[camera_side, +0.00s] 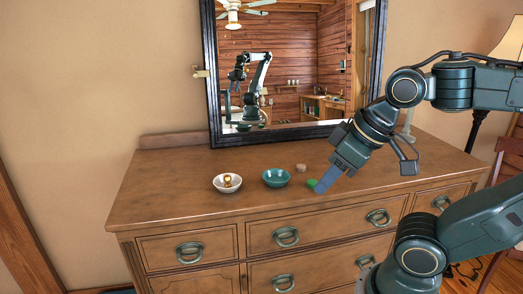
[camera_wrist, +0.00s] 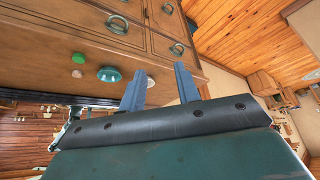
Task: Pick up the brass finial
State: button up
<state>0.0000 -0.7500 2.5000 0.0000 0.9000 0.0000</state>
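The brass finial (camera_side: 228,181) is a small gold-brown piece sitting in a white bowl (camera_side: 228,188) on the dresser top in the side view. My gripper (camera_side: 326,181) is to the right of the bowl, above the dresser's front part, pointing down and to the left. In the wrist view my gripper (camera_wrist: 160,69) has its two blue fingers spread with nothing held between them. The white bowl shows there partly behind one finger (camera_wrist: 151,82); I cannot make out the finial in it.
A teal bowl (camera_side: 276,178) stands between the white bowl and my gripper. A green piece (camera_side: 312,183) and a small pinkish-tan piece (camera_side: 301,167) lie near my fingers. A black-framed mirror (camera_side: 213,75) stands at the back. The dresser top's left part (camera_side: 160,190) is clear.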

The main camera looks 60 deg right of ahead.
jog(key=w+d+r+n, duration=0.1)
jog(key=w+d+n, duration=0.1)
jog(key=w+n, duration=0.45)
jog(key=w+d+r+n, duration=0.1)
jog(key=w+d+n, duration=0.2)
jog(key=w, duration=0.6)
jog(key=w+d+f+n+y, duration=0.1)
jog(key=w+d+f+n, duration=0.5)
jog(key=w+d+n, duration=0.3)
jog(key=w, duration=0.3)
jog(key=shift+w+d+g+y, duration=0.2)
jog(key=shift+d+g+y, duration=0.1)
jog(key=shift+g+y, duration=0.1)
jog(key=shift+f, duration=0.2)
send_over(228, 181)
jog(key=s+d, duration=0.2)
jog(key=shift+d+f, duration=0.1)
jog(key=shift+f, duration=3.65)
